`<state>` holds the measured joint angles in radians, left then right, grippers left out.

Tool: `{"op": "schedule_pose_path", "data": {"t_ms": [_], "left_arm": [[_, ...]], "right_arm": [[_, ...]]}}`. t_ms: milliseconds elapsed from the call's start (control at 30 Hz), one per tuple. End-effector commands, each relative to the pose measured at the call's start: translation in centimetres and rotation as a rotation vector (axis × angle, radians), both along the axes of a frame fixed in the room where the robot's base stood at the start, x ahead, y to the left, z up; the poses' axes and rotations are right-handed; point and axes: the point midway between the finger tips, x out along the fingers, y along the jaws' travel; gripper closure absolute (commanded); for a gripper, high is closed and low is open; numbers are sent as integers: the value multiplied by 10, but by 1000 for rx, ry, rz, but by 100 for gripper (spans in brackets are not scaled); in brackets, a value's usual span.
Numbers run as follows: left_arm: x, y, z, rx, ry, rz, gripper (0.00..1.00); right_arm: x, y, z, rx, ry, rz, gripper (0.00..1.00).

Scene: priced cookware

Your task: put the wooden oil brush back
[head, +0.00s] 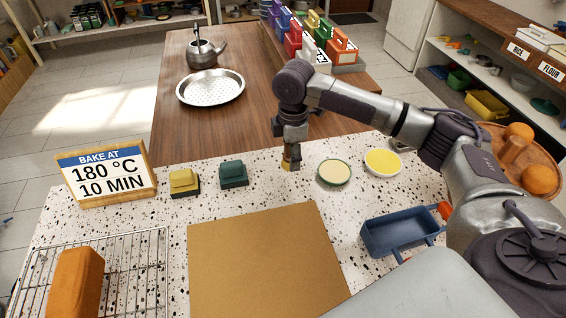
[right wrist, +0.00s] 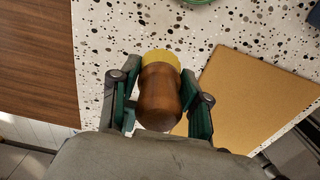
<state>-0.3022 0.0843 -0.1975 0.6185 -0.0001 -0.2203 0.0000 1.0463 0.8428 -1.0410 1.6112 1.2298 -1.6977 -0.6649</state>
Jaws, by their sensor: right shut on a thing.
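The wooden oil brush (right wrist: 160,88) shows in the right wrist view as a rounded brown wooden handle with a yellow end pointing away from the palm. My right gripper (right wrist: 160,108) is shut around the handle, with a green-padded finger on each side. In the head view, my right gripper (head: 291,150) hangs above the speckled counter near its back edge. The brush (head: 289,164) shows only as a small bit below the fingers. I cannot tell whether it touches the counter. My left gripper is not in view.
A green-rimmed dish (head: 333,173) and a bowl of yellow contents (head: 383,162) stand to the right. A blue tray (head: 392,236), a tan board (head: 262,252), yellow (head: 184,182) and green (head: 233,173) blocks, a sign (head: 105,175) and a wire rack (head: 135,270) share the counter.

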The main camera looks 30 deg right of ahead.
Motion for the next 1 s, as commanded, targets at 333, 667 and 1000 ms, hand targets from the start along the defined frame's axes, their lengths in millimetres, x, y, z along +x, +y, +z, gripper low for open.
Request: {"op": "schedule_pose_path", "data": {"t_ms": [333,667,1000], "left_arm": [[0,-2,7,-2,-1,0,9],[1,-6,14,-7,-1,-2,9],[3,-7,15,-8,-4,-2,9]], "right_arm": [[34,12,-26,-1,0,-1,82],[33,12,-62,-1,-1,-1,82],[33,12,-65,-1,-1,-1,52]]}}
